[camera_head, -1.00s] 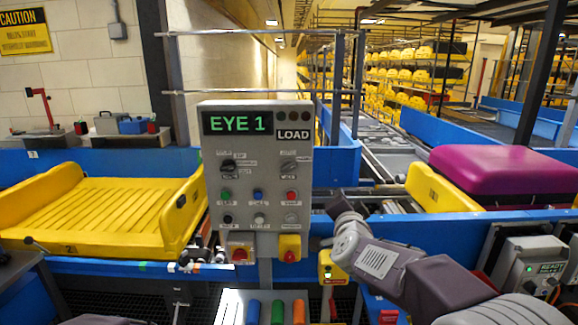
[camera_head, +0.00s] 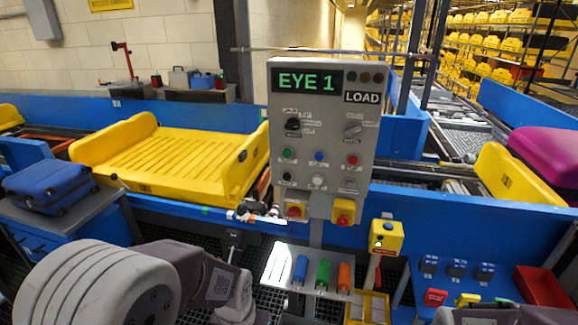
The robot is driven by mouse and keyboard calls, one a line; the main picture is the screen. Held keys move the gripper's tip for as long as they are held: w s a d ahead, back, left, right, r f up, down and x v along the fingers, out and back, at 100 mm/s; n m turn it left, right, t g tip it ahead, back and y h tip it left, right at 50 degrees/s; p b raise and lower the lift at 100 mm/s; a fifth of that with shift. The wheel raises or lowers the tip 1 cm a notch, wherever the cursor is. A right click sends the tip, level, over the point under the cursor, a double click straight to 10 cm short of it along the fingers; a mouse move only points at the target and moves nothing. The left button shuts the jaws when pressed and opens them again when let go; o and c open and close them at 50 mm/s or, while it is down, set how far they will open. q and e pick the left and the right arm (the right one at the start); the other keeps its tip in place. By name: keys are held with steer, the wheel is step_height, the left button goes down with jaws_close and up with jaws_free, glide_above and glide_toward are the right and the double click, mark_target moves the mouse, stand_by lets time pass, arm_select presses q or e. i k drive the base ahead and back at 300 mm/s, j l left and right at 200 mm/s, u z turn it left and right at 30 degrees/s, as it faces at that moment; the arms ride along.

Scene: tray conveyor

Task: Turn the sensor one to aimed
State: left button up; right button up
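The grey control panel (camera_head: 322,140) stands in the middle, and its green display reads EYE 1 beside a LOAD label.
A yellow tray (camera_head: 165,158) lies empty on the conveyor left of the panel. A blue suitcase (camera_head: 48,186) rests on a side table. A magenta case (camera_head: 550,150) is by a yellow tray at right.

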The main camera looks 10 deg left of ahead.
mark_target(241, 211)
steer(key=i+j, duration=0.1)
steer(key=j, duration=0.35)
steer(key=i+j, duration=0.1)
steer(key=j, duration=0.8)
steer(key=i+j, duration=0.15)
steer(key=j, duration=0.3)
steer(key=i+j, duration=0.6)
steer(key=i, duration=0.15)
steer(key=i+j, duration=0.6)
steer(key=i, duration=0.15)
steer(key=l+z, duration=0.05)
